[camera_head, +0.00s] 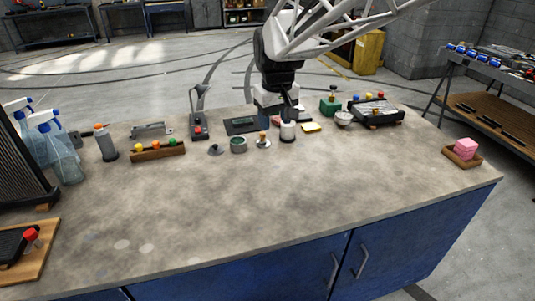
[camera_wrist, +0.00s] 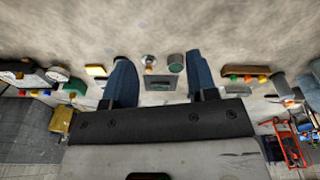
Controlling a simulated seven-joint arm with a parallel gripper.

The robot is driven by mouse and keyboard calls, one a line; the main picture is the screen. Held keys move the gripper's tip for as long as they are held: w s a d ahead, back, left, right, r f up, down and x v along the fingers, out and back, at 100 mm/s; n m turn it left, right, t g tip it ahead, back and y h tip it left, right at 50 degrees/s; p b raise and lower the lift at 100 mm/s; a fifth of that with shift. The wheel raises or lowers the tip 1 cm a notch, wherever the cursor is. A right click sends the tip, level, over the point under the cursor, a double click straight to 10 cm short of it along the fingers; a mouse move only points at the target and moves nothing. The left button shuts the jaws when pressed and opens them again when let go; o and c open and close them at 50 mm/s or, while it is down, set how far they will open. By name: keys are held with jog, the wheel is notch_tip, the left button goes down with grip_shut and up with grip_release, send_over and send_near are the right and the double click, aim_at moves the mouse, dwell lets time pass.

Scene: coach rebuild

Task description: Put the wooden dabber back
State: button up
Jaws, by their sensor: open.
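A small upright piece with a brown wooden-looking knob on a pale base, which looks like the wooden dabber (camera_head: 263,139), stands on the workbench (camera_head: 250,200). It also shows in the wrist view (camera_wrist: 150,62), beyond and between my fingertips. A round tin with a green top (camera_head: 238,145) is beside it, also in the wrist view (camera_wrist: 176,63). My gripper (camera_head: 280,112) is above the back of the bench; its two blue-grey fingers (camera_wrist: 158,62) are apart with nothing held between them. A white-and-dark jar (camera_head: 288,131) stands to the dabber's right.
A dark plate with a green patch (camera_head: 240,125) lies behind the tin. A small dark cone (camera_head: 215,150) sits left of it. A wooden rack with coloured knobs (camera_head: 158,151) is farther left. A yellow block (camera_head: 311,128) lies to the right. The bench's front half is mostly clear.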

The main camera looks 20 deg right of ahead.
jog(key=s+a+f+m, duration=0.1)
jog(key=s+f, duration=0.1)
jog(key=s, duration=1)
jog(key=s+a+f+m+t, duration=0.1)
jog(key=s, duration=1.2)
jog(key=shift+s+f, duration=0.15)
jog(key=shift+f, duration=0.2)
